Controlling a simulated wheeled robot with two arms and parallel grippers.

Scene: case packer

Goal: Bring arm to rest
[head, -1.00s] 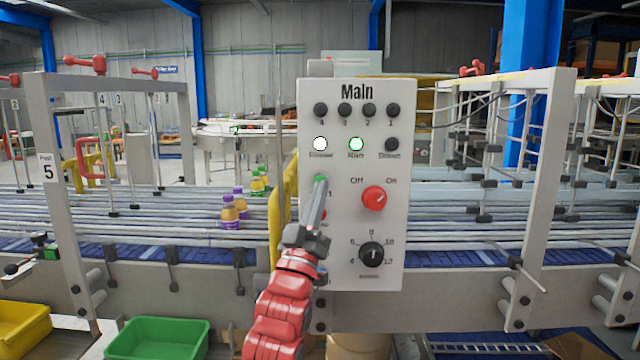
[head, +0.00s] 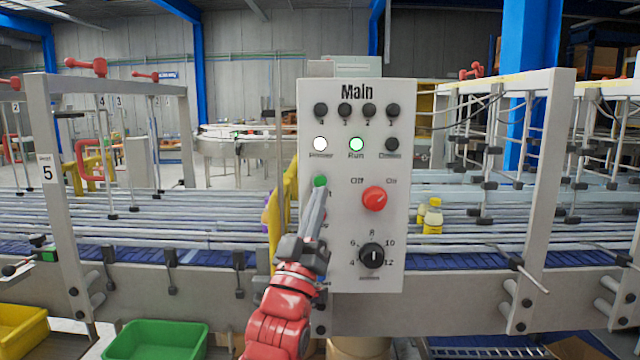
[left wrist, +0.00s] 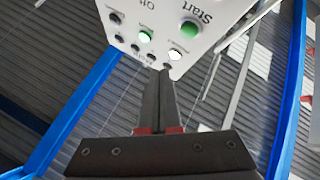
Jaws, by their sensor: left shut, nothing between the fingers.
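My left gripper (head: 318,196) is shut and empty in front of the left side of the white Main control panel (head: 393,230). Its tips are just below the green start button (head: 320,181); I cannot tell whether they touch the panel. In the left wrist view the shut fingers (left wrist: 160,75) point toward the panel's edge, with the green start button (left wrist: 189,29) beyond them. The white lamp (head: 320,144) and the green Run lamp (head: 356,144) are lit. My right gripper is not in view.
A red switch (head: 374,198) and a black dial (head: 371,255) sit on the panel. Behind it runs a conveyor (head: 180,204) with yellow bottles (head: 432,217). A grey post (head: 548,180) stands right. A green bin (head: 157,340) and a yellow bin (head: 22,328) lie low left.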

